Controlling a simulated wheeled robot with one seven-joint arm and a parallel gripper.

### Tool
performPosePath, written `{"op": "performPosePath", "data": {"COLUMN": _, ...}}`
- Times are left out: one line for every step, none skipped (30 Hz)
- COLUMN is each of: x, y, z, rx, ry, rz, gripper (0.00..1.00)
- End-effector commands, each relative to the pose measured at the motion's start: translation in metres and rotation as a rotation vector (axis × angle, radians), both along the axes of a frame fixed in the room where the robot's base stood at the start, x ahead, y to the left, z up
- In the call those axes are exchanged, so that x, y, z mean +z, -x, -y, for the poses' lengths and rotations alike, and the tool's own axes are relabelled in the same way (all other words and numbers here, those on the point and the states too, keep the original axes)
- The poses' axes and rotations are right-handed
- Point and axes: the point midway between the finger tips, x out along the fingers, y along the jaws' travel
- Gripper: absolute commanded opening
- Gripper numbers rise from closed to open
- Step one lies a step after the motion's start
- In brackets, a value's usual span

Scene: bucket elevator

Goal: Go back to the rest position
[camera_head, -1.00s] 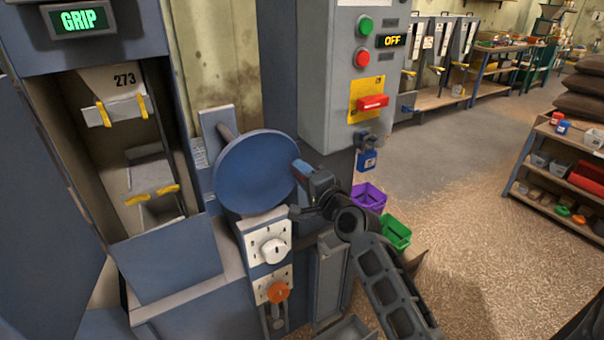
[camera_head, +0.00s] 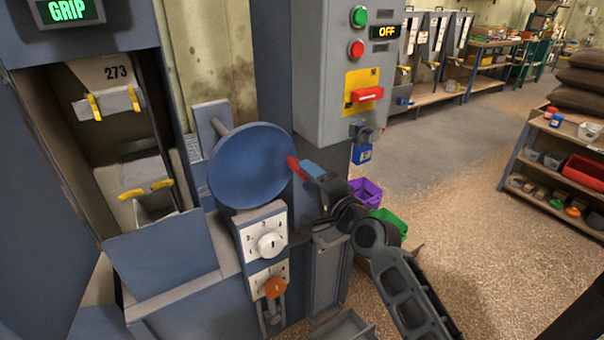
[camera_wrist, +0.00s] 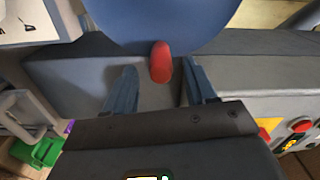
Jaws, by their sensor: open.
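My gripper (camera_head: 300,168) is in front of the blue round disc (camera_head: 252,166), at its right edge. In the wrist view my gripper (camera_wrist: 160,88) has its two blue fingers spread apart. A red rounded knob (camera_wrist: 161,62) shows between and beyond the fingertips, below the blue disc (camera_wrist: 165,20). The same red knob (camera_head: 296,168) shows at the disc's right edge in the head view. I cannot tell whether a finger touches it. Nothing is held.
A grey control box (camera_head: 345,75) with a red handle (camera_head: 368,94) and a blue padlock (camera_head: 362,153) stands behind. A white dial (camera_head: 264,240) and an orange knob (camera_head: 274,288) sit below the disc. Purple (camera_head: 366,193) and green (camera_head: 389,224) bins stand right. Floor beyond is clear.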

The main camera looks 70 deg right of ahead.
Motion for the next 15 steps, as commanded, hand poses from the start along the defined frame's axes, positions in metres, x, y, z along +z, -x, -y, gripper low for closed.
{"op": "performPosePath", "data": {"x": -0.002, "y": 0.006, "z": -0.004, "rx": 0.000, "ry": -0.001, "rz": -0.001, "gripper": 0.56}}
{"op": "performPosePath", "data": {"x": -0.002, "y": 0.008, "z": -0.005, "rx": 0.000, "ry": -0.001, "rz": -0.001, "gripper": 0.56}}
{"op": "performPosePath", "data": {"x": -0.001, "y": 0.010, "z": -0.007, "rx": 0.000, "ry": 0.000, "rz": 0.000, "gripper": 0.56}}
{"op": "performPosePath", "data": {"x": -0.001, "y": 0.012, "z": -0.008, "rx": 0.000, "ry": 0.000, "rz": 0.000, "gripper": 0.56}}
{"op": "performPosePath", "data": {"x": 0.000, "y": 0.013, "z": -0.009, "rx": 0.000, "ry": 0.001, "rz": -0.001, "gripper": 0.56}}
{"op": "performPosePath", "data": {"x": 0.000, "y": 0.015, "z": -0.010, "rx": 0.000, "ry": 0.000, "rz": 0.000, "gripper": 0.56}}
{"op": "performPosePath", "data": {"x": 0.000, "y": 0.015, "z": -0.010, "rx": 0.000, "ry": 0.000, "rz": 0.000, "gripper": 0.56}}
{"op": "performPosePath", "data": {"x": 0.000, "y": 0.016, "z": -0.010, "rx": 0.000, "ry": 0.000, "rz": 0.000, "gripper": 0.56}}
{"op": "performPosePath", "data": {"x": 0.000, "y": 0.016, "z": -0.011, "rx": 0.000, "ry": 0.000, "rz": 0.000, "gripper": 0.56}}
{"op": "performPosePath", "data": {"x": 0.000, "y": 0.016, "z": -0.011, "rx": 0.000, "ry": 0.000, "rz": 0.000, "gripper": 0.56}}
{"op": "performPosePath", "data": {"x": 0.000, "y": 0.016, "z": -0.011, "rx": 0.000, "ry": 0.000, "rz": 0.000, "gripper": 0.56}}
{"op": "performPosePath", "data": {"x": 0.000, "y": 0.016, "z": -0.011, "rx": 0.000, "ry": 0.000, "rz": 0.000, "gripper": 0.56}}
{"op": "performPosePath", "data": {"x": 0.000, "y": 0.016, "z": -0.010, "rx": 0.000, "ry": 0.000, "rz": 0.000, "gripper": 0.56}}
{"op": "performPosePath", "data": {"x": 0.000, "y": 0.016, "z": -0.010, "rx": 0.000, "ry": 0.000, "rz": 0.000, "gripper": 0.56}}
{"op": "performPosePath", "data": {"x": 0.000, "y": 0.016, "z": -0.010, "rx": 0.000, "ry": 0.000, "rz": 0.000, "gripper": 0.56}}
